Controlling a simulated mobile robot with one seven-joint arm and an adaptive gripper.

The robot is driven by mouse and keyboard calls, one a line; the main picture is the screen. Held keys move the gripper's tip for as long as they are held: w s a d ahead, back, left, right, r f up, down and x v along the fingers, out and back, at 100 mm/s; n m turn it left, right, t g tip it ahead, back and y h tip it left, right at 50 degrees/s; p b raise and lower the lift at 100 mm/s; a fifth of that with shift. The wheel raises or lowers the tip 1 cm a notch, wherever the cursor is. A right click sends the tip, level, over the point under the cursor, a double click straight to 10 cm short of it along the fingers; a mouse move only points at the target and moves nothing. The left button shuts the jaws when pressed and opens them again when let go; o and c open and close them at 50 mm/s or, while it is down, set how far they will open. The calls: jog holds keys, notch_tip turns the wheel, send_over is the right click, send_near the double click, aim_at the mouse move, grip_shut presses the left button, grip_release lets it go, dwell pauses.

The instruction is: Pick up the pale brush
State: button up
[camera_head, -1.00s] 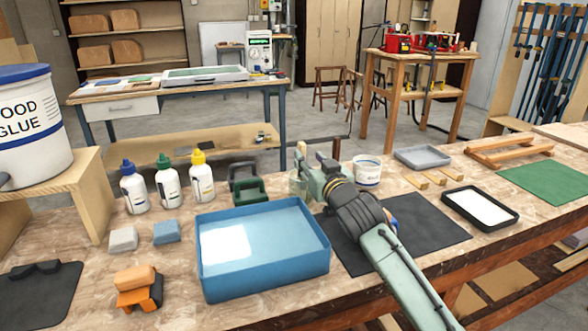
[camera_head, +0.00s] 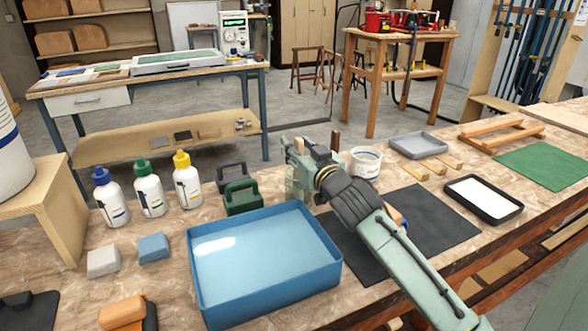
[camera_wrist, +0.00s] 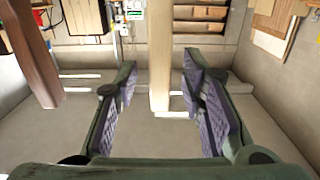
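In the wrist view, a pale wooden handle (camera_wrist: 160,55), which I take to be the pale brush, stands upright between the two fingers of my gripper (camera_wrist: 157,78). Gaps show on both sides of it, and neither finger visibly touches it. A dark brown handle (camera_wrist: 32,60) stands outside the left finger. In the head view my gripper (camera_head: 300,152) is over the bench at a clear jar (camera_head: 296,188), partly hidden by my arm. A brown handle tip (camera_head: 335,140) shows behind the gripper.
A blue tray (camera_head: 262,262) lies in front. Glue bottles (camera_head: 148,190) stand further left. A black mat (camera_head: 440,222) lies under my arm.

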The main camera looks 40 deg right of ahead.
jog(key=shift+s, duration=0.1)
jog(key=shift+c, duration=0.4)
grip_shut()
